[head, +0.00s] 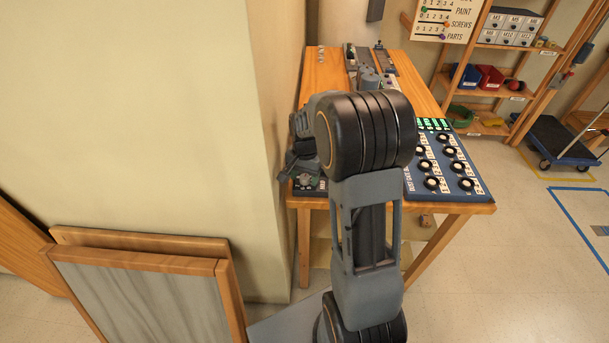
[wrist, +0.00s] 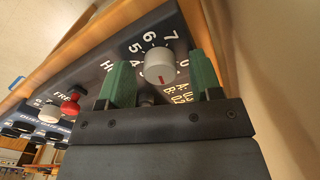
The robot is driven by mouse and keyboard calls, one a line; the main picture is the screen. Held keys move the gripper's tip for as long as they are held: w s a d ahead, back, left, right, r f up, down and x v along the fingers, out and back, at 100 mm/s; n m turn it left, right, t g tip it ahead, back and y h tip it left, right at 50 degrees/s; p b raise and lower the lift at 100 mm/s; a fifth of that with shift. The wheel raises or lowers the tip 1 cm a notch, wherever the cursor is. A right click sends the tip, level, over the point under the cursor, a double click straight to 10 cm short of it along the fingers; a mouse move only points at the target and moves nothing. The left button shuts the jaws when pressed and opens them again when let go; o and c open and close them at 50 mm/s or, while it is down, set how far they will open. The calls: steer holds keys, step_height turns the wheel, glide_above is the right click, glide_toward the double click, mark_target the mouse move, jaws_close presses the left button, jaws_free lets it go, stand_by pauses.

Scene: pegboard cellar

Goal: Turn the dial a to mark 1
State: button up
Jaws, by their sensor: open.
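A light grey round dial (wrist: 160,68) with a red pointer line stands on a dark panel (wrist: 100,68) in the wrist view. White numbers, including 4, 5, 6 and 7, curve around its upper left. The red line points down in the picture; the mark it meets is hidden. I cannot read a letter naming this dial. My gripper (wrist: 161,75) is open, with one green finger on each side of the dial and a visible gap at both sides. In the head view my arm covers most of this panel (head: 310,184), and the fingers cannot be made out.
A second white knob (wrist: 48,113) and a red knob (wrist: 70,104) sit left of my gripper. A blue panel (head: 462,180) with several black knobs lies on the right of the wooden table (head: 420,208). A wall (head: 265,130) stands close on the left.

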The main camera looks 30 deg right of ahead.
mark_target(305, 176)
steer(key=c, duration=0.9)
steer(key=n, duration=0.4)
steer(key=shift+n, duration=0.4)
steer(key=o, duration=0.9)
steer(key=shift+r, duration=0.1)
step_height(305, 176, up, 14)
steer(key=shift+f, duration=0.2)
